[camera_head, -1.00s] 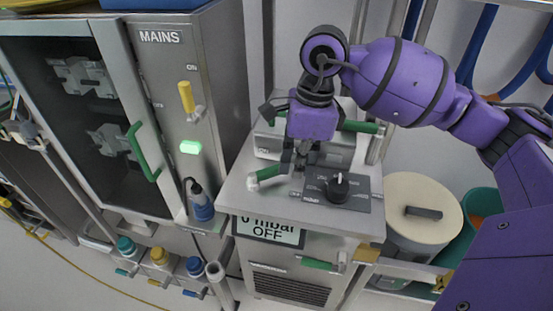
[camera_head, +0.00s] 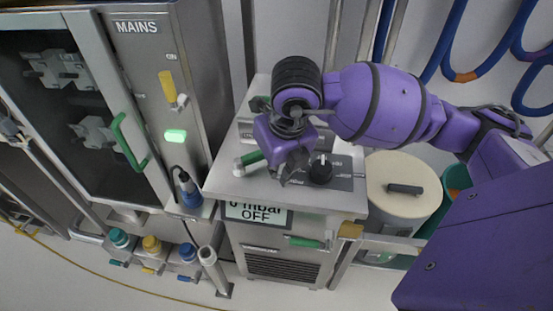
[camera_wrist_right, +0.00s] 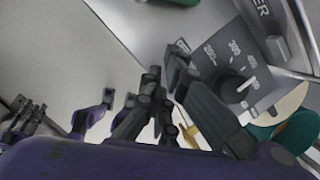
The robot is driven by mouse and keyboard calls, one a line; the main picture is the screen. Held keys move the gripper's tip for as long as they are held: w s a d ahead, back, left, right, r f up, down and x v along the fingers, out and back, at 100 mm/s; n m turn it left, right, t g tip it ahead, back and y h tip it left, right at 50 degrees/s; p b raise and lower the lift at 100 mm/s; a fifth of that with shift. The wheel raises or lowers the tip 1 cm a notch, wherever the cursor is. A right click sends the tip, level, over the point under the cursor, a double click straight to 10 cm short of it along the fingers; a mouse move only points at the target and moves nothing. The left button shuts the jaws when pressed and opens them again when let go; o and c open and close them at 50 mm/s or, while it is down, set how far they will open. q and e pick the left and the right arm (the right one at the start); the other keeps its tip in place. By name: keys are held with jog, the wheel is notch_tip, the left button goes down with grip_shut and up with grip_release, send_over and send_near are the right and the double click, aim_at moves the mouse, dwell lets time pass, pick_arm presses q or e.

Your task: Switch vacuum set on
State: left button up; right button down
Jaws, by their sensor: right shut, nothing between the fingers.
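The vacuum set (camera_head: 285,200) is a grey metal unit in the middle of the head view. Its front display (camera_head: 255,212) reads "0 mbar OFF". A black round knob (camera_head: 320,170) sits on a dark dial panel on its top. The right wrist view shows the knob (camera_wrist_right: 236,90) with a scale reading 200 and 300. My right gripper (camera_head: 287,178) is shut and empty, low over the top just left of the knob. Its fingers (camera_wrist_right: 168,65) are beside the dial's edge in the wrist view; contact with the knob cannot be told. My left gripper is out of view.
A MAINS cabinet (camera_head: 185,60) with a yellow switch (camera_head: 168,86) and lit green lamp (camera_head: 175,136) stands left. A green-and-white handle (camera_head: 248,160) lies left of my gripper. A cream lidded drum (camera_head: 405,205) stands right.

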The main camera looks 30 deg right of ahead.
aim_at(252, 161)
jog(key=x, duration=0.4)
jog(key=w, duration=0.3)
jog(key=shift+f, duration=0.35)
jog(key=shift+w+f+p, duration=0.1)
jog(key=shift+w+p, duration=0.2)
jog(key=shift+w, duration=0.35)
jog(key=shift+w+d+n, duration=0.1)
jog(key=shift+d+n, duration=0.1)
jog(key=shift+n, duration=0.1)
jog(key=shift+w+d+b, duration=0.1)
jog(key=shift+b, duration=0.2)
